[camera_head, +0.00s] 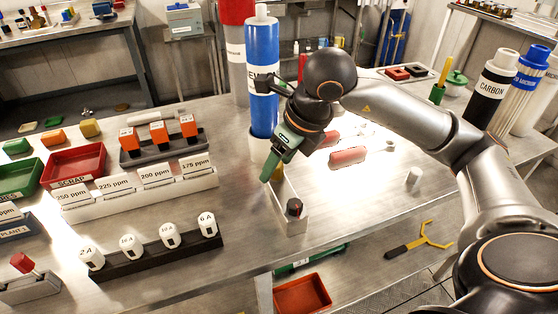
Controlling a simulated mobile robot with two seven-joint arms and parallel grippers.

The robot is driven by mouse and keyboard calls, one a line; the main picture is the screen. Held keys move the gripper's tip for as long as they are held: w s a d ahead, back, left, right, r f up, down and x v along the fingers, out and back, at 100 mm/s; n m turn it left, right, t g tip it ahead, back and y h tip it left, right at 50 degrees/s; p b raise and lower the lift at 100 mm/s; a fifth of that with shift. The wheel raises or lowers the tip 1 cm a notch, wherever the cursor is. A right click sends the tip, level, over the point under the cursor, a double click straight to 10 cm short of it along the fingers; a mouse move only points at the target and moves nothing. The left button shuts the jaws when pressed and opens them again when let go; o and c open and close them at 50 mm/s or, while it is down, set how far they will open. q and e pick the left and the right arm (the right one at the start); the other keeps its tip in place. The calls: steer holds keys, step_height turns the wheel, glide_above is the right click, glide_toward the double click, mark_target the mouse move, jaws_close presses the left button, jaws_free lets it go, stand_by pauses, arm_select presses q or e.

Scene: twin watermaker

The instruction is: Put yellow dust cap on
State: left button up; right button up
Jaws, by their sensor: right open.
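My right gripper (270,174) reaches down over the middle of the table, its green fingers pointing down and left. It is open. A small yellow-orange piece (280,171), possibly the yellow dust cap, shows right beside the fingertips, at the far end of a narrow white tray (291,222). The fingers partly cover it, and I cannot tell whether they touch it. A dark cylindrical fitting with a red top (294,207) stands at the tray's near end. My left gripper is not in view.
A tall blue cylinder (263,110) stands just behind the gripper. Red-pink cylinders (348,156) lie to the right. White labelled sample caps (169,236) sit in a dark rack at the front left. A ppm-labelled rack (140,198) stands behind it.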

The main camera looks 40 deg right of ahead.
steer(key=shift+s+d+r, duration=0.1)
steer(key=shift+r, duration=0.55)
arm_select(q)
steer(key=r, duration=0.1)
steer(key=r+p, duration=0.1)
steer(key=p, duration=0.1)
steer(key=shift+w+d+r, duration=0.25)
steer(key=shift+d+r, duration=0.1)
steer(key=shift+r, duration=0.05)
arm_select(e)
steer(key=v, duration=1.1)
steer(key=shift+s, duration=0.25)
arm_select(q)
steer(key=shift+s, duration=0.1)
